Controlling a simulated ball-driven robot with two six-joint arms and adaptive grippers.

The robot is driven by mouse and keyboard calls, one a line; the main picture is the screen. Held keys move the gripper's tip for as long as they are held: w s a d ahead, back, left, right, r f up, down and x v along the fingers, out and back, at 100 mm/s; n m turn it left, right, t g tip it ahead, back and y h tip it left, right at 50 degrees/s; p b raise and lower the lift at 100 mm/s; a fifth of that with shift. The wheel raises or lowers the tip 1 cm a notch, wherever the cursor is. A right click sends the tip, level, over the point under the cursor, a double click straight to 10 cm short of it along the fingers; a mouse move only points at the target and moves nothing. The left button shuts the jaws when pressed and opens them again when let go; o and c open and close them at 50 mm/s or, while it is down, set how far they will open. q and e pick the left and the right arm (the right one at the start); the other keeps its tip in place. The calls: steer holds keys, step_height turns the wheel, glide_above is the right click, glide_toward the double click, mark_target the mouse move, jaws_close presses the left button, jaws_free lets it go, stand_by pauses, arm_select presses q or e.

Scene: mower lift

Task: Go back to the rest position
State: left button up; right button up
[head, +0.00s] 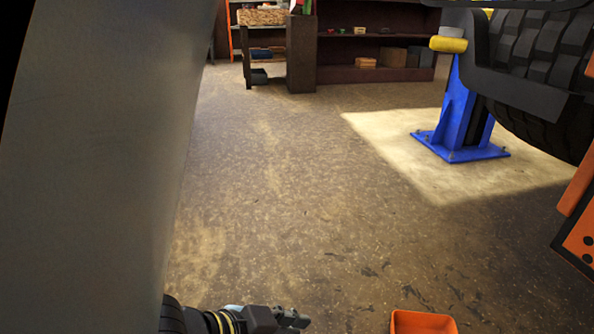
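My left gripper (293,318) shows at the bottom edge, left of centre, pointing right, with its arm coming in from the left. Its dark fingers are small and seen from the side, so I cannot tell whether they are open or shut. No held object shows at its fingers. My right gripper is not in view. A large grey surface, seemingly a part of my own arm, fills the left side and hides what lies behind it.
A blue lift post (462,120) stands on a pale floor patch (375,130). A black tyre (540,45) and orange panel (580,225) are at the right. An orange bin (420,322) is at the bottom. Dark shelves (350,73) stand behind. The middle floor (290,190) is clear.

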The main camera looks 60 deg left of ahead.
arm_select(q)
steer(key=shift+f, duration=0.1)
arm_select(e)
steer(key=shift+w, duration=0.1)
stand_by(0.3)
